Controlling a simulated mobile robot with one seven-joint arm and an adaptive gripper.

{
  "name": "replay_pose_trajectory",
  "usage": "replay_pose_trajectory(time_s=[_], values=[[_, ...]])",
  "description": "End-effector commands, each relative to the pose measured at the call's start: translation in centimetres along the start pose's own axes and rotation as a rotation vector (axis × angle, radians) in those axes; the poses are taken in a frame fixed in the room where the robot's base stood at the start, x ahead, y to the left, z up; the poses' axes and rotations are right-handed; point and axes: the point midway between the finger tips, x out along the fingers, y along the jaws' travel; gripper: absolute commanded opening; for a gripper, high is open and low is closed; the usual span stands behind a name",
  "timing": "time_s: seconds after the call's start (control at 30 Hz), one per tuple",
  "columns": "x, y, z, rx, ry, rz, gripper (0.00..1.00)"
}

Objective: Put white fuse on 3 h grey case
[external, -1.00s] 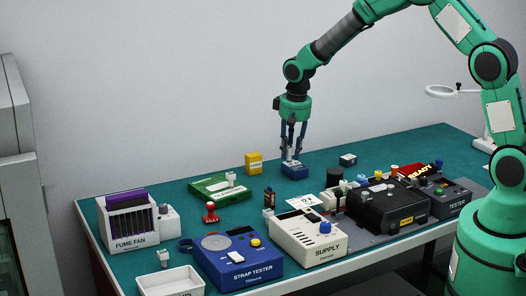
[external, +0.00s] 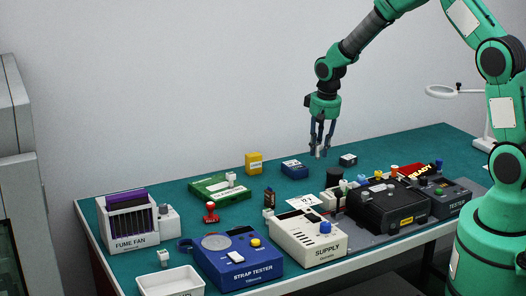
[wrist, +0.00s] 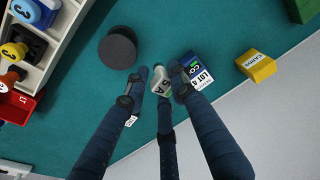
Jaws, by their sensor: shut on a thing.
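My gripper (external: 319,151) hangs above the back of the table, between the blue case and the grey case. It is shut on a small white fuse, which shows between the fingers in the wrist view (wrist: 164,86) with dark print on it. The fuse appears held clear of the table. The dark grey case (external: 348,159) with a pale label lies just right of the gripper in the external view. In the wrist view only a bit of white label shows by the left finger, and the rest of that case seems hidden. I cannot read "3 h" on it.
The blue case (external: 294,170) lies left of the gripper, with a yellow box (external: 254,163) beyond it. A black cylinder (wrist: 118,48) stands nearby. The supply unit (external: 309,236), strap tester (external: 237,262) and black case (external: 388,207) fill the front. The table's back right is mostly clear.

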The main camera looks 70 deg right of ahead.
Motion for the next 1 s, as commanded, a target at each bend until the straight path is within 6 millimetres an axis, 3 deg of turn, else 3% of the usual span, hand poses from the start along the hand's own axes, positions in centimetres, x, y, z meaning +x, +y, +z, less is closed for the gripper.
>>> replay_pose_trajectory(time_s=[0.03, 0.2, 0.5, 0.7, 1.0], values=[[-0.2, 2.0, 0.3, 0.022, 0.002, -0.001, 0.01], [-0.2, 7.8, 1.7, 0.081, 0.007, -0.004, 0.01], [-0.3, 16.3, 5.1, 0.177, 0.019, -0.004, 0.01], [-0.4, 19.2, 6.7, 0.212, 0.026, -0.003, 0.01], [-0.4, 20.1, 7.1, 0.222, 0.028, -0.002, 0.0]])
